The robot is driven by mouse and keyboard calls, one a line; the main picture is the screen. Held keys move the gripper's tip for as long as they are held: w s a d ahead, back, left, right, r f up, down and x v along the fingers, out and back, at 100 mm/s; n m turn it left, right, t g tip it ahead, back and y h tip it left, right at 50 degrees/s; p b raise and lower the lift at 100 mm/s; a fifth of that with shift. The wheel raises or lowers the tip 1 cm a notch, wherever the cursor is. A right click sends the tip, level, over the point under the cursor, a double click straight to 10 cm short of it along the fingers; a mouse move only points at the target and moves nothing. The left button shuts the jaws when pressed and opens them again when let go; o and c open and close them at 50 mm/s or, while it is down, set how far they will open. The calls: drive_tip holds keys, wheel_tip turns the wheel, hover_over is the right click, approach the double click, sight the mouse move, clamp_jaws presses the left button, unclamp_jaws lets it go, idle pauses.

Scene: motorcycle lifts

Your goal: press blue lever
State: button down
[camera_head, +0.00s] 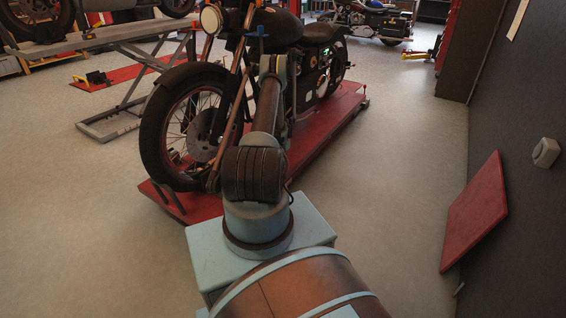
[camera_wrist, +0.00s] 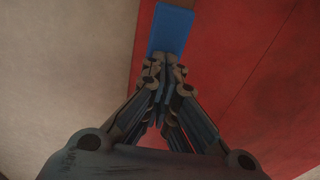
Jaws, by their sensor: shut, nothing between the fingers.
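The blue lever (camera_wrist: 172,29) shows in the wrist view as a flat blue pad at the top centre, over the edge of the red lift platform (camera_wrist: 235,65). My gripper (camera_wrist: 166,74) is shut and empty, pointing at the lever. Its fingertips lie at the pad's lower end in the picture; I cannot tell whether they touch it. In the head view my arm reaches out over the red platform (camera_head: 322,132) beside the motorcycle, and hides the gripper and the lever's surroundings.
A black motorcycle (camera_head: 172,122) stands on the red platform, close to my arm. A red board (camera_head: 476,212) leans at the dark wall on the right. Another lift (camera_head: 105,38) stands at the left back. The floor (camera_head: 395,150) right of the platform is clear.

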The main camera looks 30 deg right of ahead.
wheel_tip(320, 180, up, 12)
drive_tip(key=shift+s+a, duration=0.2)
drive_tip(key=shift+a, duration=0.2)
drive_tip(key=shift+f, duration=0.1)
idle(0.7)
idle(0.4)
